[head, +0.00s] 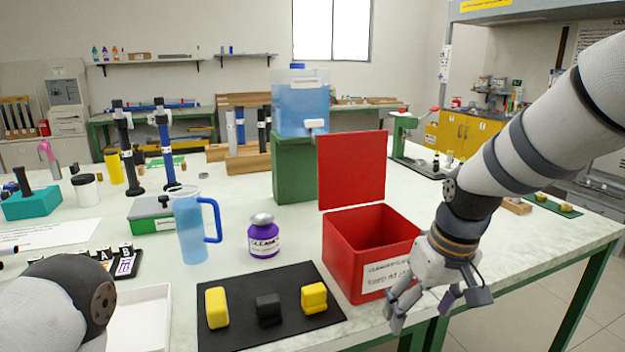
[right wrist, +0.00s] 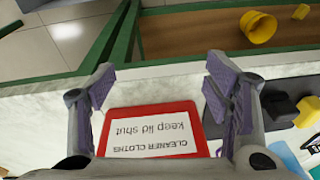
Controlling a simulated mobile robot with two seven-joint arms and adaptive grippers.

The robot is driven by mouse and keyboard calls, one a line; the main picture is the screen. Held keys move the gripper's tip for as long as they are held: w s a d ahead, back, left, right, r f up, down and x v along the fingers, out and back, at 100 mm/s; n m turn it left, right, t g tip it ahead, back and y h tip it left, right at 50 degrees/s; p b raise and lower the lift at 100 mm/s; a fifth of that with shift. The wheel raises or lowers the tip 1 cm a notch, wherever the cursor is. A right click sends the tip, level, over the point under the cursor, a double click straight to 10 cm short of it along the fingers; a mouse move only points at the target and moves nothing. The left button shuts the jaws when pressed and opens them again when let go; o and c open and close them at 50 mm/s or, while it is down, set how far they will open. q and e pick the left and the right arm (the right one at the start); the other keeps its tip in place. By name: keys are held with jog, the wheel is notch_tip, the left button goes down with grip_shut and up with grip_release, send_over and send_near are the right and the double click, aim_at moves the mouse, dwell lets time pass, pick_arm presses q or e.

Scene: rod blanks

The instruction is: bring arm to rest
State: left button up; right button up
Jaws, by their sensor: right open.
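My right arm comes in from the right in the head view, and my right gripper (head: 424,308) hangs at the table's front edge, just in front of the red box. The gripper is open, with nothing between its fingers. In the right wrist view, the two fingers (right wrist: 162,88) are spread wide, with the box's label (right wrist: 155,138) below and between them. The label reads "CLEANER CLOTHS keep lid shut". The red box (head: 338,262) stands with its lid (head: 351,172) up. My left gripper is out of view; only part of my left arm shows at the lower left.
A black mat (head: 240,332) with yellow and black blocks lies left of the box. Behind it stand a purple-labelled jar (head: 263,238) and a blue jug (head: 188,232). A white tray (head: 142,318) is near my left arm. Open floor (head: 530,305) lies beyond the table's right front edge.

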jog(key=s+d+f+m+g, duration=0.2)
jog(key=s+f, duration=1.3)
jog(key=f, duration=0.5)
jog(key=s+d+f, duration=0.1)
jog(key=s+f, duration=0.1)
jog(key=s, duration=0.9)
jog(key=s+d+f+m+g+h, duration=0.1)
jog(key=s+d+f, duration=0.1)
jog(key=s, duration=1)
jog(key=shift+f, duration=0.75)
